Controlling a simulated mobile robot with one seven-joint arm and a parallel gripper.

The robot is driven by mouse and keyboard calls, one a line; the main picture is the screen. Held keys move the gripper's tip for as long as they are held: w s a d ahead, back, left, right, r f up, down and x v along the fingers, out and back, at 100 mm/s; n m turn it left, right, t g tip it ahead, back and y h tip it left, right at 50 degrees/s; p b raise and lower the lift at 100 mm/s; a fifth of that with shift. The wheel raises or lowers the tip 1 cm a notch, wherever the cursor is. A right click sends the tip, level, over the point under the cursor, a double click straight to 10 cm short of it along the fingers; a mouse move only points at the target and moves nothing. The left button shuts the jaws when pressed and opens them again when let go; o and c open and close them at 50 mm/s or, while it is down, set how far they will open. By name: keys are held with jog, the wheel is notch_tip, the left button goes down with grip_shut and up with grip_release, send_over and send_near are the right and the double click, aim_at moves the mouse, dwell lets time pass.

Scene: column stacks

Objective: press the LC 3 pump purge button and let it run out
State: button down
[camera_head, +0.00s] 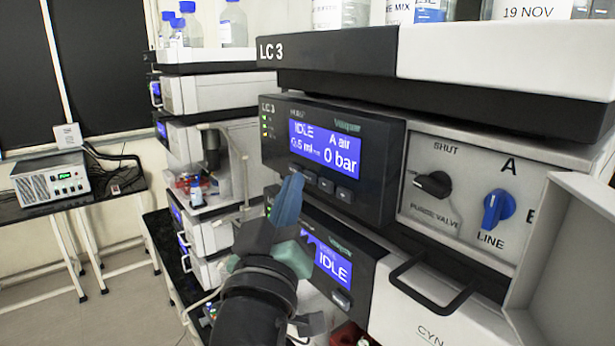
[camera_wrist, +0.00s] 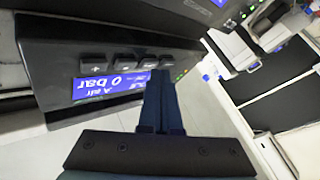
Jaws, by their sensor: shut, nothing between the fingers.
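The LC 3 pump module has a dark front panel (camera_head: 385,150) with a blue screen (camera_head: 324,146) reading IDLE, A air and 0 bar. A row of small dark buttons (camera_head: 326,186) sits under the screen. Some of these buttons (camera_wrist: 123,66) also show in the wrist view, with the screen (camera_wrist: 110,88) upside down. My gripper (camera_head: 292,182) is shut and empty, its blue fingertips at the left end of the button row. In the wrist view the fingertips (camera_wrist: 162,76) cover that end; I cannot tell whether they touch a button. Button labels are unreadable.
Right of the panel are a black purge valve knob (camera_head: 433,185), a blue line knob (camera_head: 497,209) and an open pale door (camera_head: 565,265). A black handle (camera_head: 432,290) juts out below. A second IDLE screen (camera_head: 327,262) is lower. Another instrument stack (camera_head: 205,95) stands behind, left.

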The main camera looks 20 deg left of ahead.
jog(key=shift+w+d, duration=0.25)
jog(key=shift+w, duration=0.1)
dwell(0.6)
jog(key=shift+s, duration=0.1)
jog(key=shift+s+a, duration=0.5)
jog(key=shift+s, duration=0.1)
jog(key=shift+a, duration=0.1)
jog(key=shift+s+a+b, duration=0.25)
jog(key=shift+s+a, duration=0.5)
jog(key=shift+s, duration=0.25)
jog(key=shift+s+a+b, duration=0.25)
jog(key=shift+s+a, duration=0.45)
jog(key=shift+s, duration=0.25)
jog(key=s+d+r+m+t+h+b, duration=0.1)
jog(key=s+d+r+m+t+b, duration=0.2)
jog(key=s+d+r, duration=0.2)
jog(key=s+d+r+m+t+b, duration=0.3)
jog(key=s+d+r+b, duration=0.1)
jog(key=d, duration=0.7)
notch_tip(320, 180, up, 2)
jog(key=shift+s+d+r+m+h, duration=0.3)
jog(key=shift+s+d+h, duration=0.1)
jog(key=shift+s, duration=0.25)
